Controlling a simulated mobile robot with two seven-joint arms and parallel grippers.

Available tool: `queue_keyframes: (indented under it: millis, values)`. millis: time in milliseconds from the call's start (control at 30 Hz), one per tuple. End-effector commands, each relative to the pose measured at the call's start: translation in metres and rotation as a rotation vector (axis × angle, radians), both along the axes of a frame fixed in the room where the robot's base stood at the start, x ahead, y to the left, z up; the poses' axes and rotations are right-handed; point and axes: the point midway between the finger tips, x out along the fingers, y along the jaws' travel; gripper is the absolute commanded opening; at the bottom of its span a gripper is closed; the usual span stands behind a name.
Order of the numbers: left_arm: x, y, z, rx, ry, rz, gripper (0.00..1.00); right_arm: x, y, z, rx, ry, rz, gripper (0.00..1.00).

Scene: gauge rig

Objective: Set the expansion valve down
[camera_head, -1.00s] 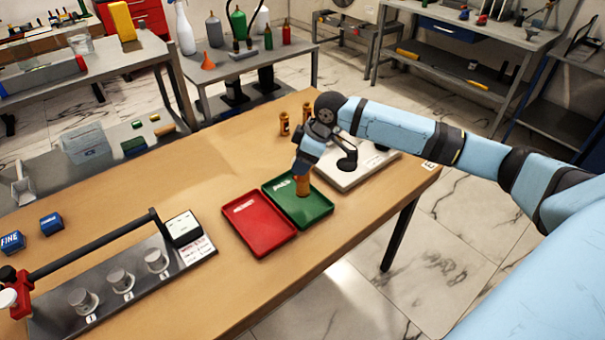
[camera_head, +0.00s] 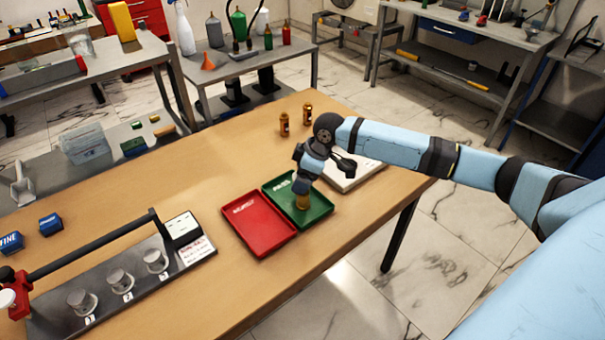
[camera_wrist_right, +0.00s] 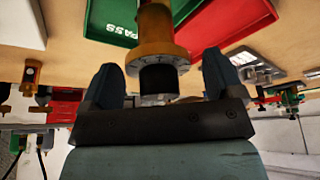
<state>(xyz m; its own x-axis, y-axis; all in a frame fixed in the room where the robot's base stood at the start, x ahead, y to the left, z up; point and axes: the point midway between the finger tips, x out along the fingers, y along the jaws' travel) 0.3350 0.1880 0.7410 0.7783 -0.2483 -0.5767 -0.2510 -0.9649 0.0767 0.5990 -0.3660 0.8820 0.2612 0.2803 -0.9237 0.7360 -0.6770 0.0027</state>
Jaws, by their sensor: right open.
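The expansion valve (camera_head: 302,202), a brass-coloured cylinder with a dark band, stands in the green tray (camera_head: 325,212) marked PASS. In the right wrist view the valve (camera_wrist_right: 155,35) is between the fingers, with a gap on each side. My right gripper (camera_head: 303,186) is open around the valve's upper end and points down over the tray. Its fingers also show in the right wrist view (camera_wrist_right: 160,78). The gripper hides the top of the valve in the head view. My left gripper is not in view.
A red tray (camera_head: 258,224) lies beside the green one. Two more brass valves (camera_head: 284,124) stand further back. A pale plate (camera_head: 362,174) lies behind my gripper. The gauge rig (camera_head: 122,282) with its long black lever is at the left. The table's front edge is close to the trays.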

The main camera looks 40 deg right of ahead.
Motion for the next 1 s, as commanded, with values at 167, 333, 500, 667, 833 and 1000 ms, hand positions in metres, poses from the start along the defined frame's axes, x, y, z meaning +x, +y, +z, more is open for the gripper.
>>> queue_keyframes:
  millis: [167,333,500,667,833,1000]
  values:
    - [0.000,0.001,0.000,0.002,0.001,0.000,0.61,-0.001,-0.002,0.009,-0.001,-0.002,0.000,0.86]
    - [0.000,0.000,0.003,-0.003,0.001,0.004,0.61,-0.009,-0.011,0.037,-0.003,-0.003,-0.001,0.86]
    - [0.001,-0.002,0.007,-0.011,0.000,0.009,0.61,-0.019,-0.021,0.072,-0.001,-0.003,0.000,0.86]
    - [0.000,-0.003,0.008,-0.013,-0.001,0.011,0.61,-0.026,-0.029,0.097,-0.001,-0.001,-0.001,0.86]
    - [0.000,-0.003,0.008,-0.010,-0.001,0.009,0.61,-0.030,-0.033,0.111,0.000,0.000,0.000,0.86]
    - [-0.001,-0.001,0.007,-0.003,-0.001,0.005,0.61,-0.031,-0.034,0.114,0.001,0.001,0.000,0.86]
